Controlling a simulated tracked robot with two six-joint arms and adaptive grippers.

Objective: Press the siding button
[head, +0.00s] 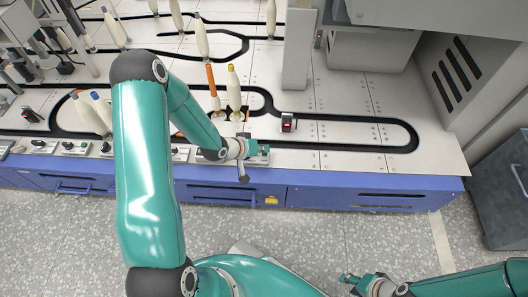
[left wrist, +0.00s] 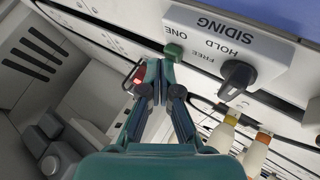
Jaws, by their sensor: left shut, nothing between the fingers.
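In the left wrist view a pale control box (left wrist: 215,45) reads SIDING, HOLD, FREE and ONE upside down. It carries a green button (left wrist: 174,52) beside ONE and a black rotary knob (left wrist: 238,77). My left gripper (left wrist: 160,66) is shut and empty. Its fingertips are right by the green button and overlap its lower edge; I cannot tell whether they touch it.
Similar control boxes (head: 75,148) line the blue front edge to the left. Bobbins stand on the track, including one with a yellow top (head: 234,92) and an orange one (head: 212,83). A small black-red device (head: 288,123) stands right of my left gripper. Grey cabinets stand right.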

